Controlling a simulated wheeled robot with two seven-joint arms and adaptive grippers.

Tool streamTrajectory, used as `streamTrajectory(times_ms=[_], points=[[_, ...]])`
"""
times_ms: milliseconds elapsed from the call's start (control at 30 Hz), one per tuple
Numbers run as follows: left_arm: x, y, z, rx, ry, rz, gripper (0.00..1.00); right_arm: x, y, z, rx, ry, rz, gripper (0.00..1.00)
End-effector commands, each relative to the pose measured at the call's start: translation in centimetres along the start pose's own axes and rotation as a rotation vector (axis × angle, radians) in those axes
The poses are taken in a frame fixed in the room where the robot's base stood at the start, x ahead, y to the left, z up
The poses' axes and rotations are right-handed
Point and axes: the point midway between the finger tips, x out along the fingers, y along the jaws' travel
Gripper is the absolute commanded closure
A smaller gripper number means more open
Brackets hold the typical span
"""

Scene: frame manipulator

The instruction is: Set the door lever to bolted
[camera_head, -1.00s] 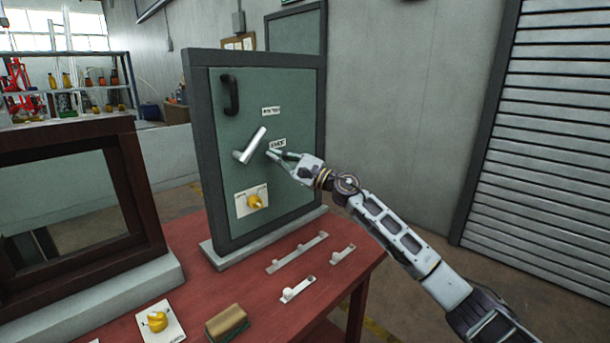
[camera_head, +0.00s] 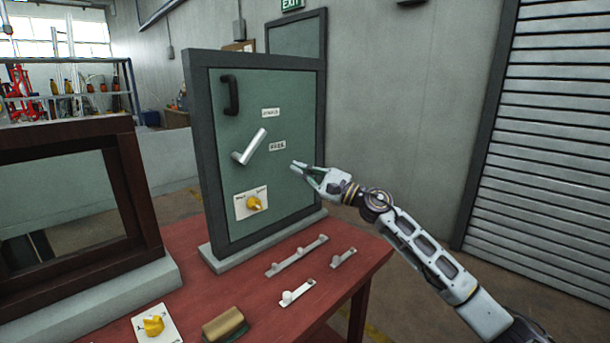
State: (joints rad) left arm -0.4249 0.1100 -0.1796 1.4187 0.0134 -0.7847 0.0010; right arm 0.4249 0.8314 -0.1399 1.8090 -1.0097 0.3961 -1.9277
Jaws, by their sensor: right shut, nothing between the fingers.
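The silver door lever (camera_head: 249,147) is on the green door panel (camera_head: 290,185) of a grey frame. It slants up and to the right from its pivot, with its tip between the heights of two small labels. The upper label (camera_head: 271,112) and the lower label (camera_head: 277,146) are too small to read. My right gripper (camera_head: 297,169) is shut and empty, to the right of the lever and below it, apart from it. My left gripper is out of view.
A black pull handle (camera_head: 231,95) is above the lever and a yellow knob on a plate (camera_head: 254,203) below it. A dark wooden frame (camera_head: 130,185) stands left. Small latch pieces (camera_head: 297,256), a brown block (camera_head: 224,325) and another yellow knob (camera_head: 153,326) are on the red table (camera_head: 255,290).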

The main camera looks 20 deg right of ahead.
Motion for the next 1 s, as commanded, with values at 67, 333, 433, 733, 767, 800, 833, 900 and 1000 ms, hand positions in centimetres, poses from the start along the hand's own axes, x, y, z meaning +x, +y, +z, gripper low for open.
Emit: streamTrajectory(times_ms=[67,333,433,733,767,800,833,900,1000], points=[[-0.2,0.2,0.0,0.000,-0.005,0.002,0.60,-0.5,0.1,0.0,-0.001,0.000,0.000,1.00],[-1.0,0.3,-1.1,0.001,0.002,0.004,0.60,-1.3,0.0,0.0,-0.001,0.000,0.000,1.00],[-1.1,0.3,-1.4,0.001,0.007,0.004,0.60,-1.3,0.0,0.1,-0.001,0.000,0.000,1.00],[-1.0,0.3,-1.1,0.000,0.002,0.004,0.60,-1.3,0.0,0.0,-0.001,0.000,0.000,1.00],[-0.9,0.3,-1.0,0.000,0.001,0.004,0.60,-1.3,0.0,0.0,-0.001,0.000,0.000,1.00],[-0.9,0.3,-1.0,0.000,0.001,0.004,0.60,-1.3,0.0,0.0,-0.001,0.000,0.000,1.00],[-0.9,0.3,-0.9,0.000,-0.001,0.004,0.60,-1.3,0.0,0.0,-0.001,0.000,0.000,1.00],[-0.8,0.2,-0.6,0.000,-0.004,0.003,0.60,-1.3,0.0,0.0,-0.001,0.000,0.000,1.00],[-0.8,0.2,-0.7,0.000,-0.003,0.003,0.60,-1.3,0.0,0.0,-0.001,0.000,0.000,1.00]])
